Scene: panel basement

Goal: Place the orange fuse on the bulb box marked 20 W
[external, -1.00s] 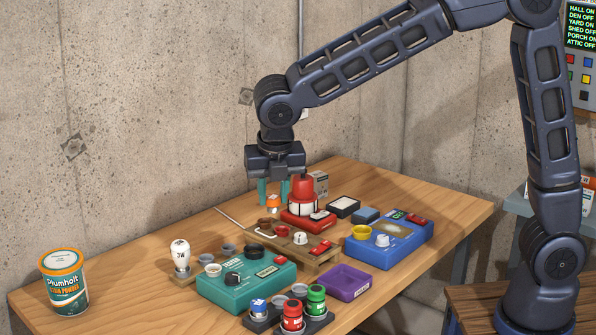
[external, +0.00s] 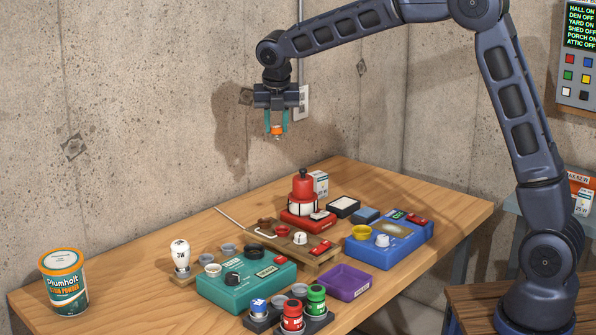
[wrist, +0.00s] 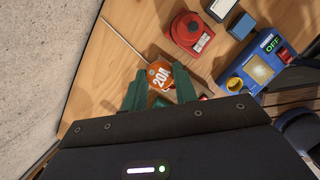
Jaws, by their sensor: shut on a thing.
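My gripper (external: 276,125) is shut on the orange fuse (external: 277,131) and holds it high above the table's back edge, near the wall. In the wrist view the fuse (wrist: 160,75) shows a white "20" marking between the teal fingers (wrist: 160,88). A small white and grey box (external: 321,184) stands on the table behind the red device; its print is too small to read. At the right edge, a white box (external: 583,202) reading about 25 W and an orange-topped box (external: 580,180) reading about 62 W stand on a side surface. I cannot make out a 20 W mark.
The table holds a red device (external: 304,198), a blue device (external: 391,239), a teal device (external: 244,285), a wooden board (external: 318,257), a purple tray (external: 345,283) and a stain powder tub (external: 65,281). The table's far right corner (external: 440,200) is clear.

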